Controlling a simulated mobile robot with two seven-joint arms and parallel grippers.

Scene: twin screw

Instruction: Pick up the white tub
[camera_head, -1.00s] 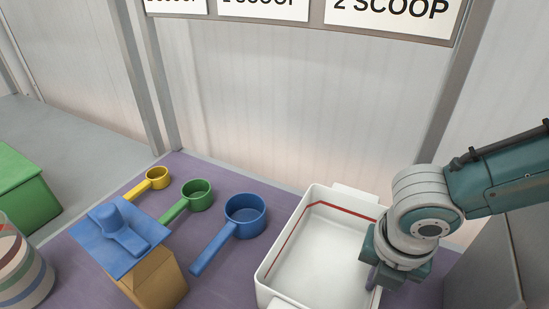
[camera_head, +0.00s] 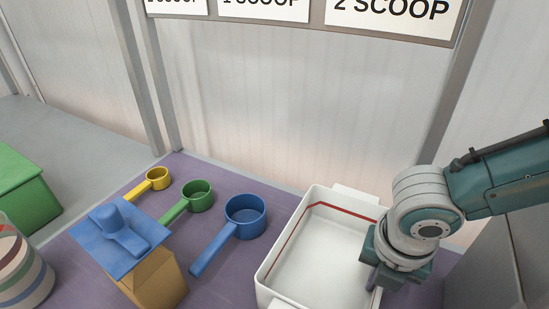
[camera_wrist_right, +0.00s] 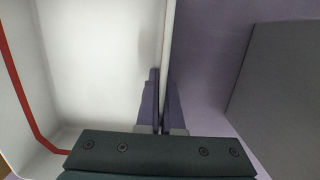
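The white tub (camera_head: 337,233) stands at the right of the purple table in the head view, open at the top with a red line around its inside. In the right wrist view its side wall (camera_wrist_right: 165,45) runs between the two fingers. My right gripper (camera_head: 376,280) is at the tub's right wall, pointing down. In the right wrist view the right gripper (camera_wrist_right: 161,90) has one finger inside the tub and one outside, both close against the wall, so it looks shut on it. The tub looks empty. My left gripper is not in view.
Blue (camera_head: 245,215), green (camera_head: 197,194) and yellow (camera_head: 157,178) scoops lie left of the tub. A brown box with a blue lid (camera_head: 121,238) and a striped container (camera_head: 22,270) stand further left. A grey block (camera_wrist_right: 285,95) is right of the tub.

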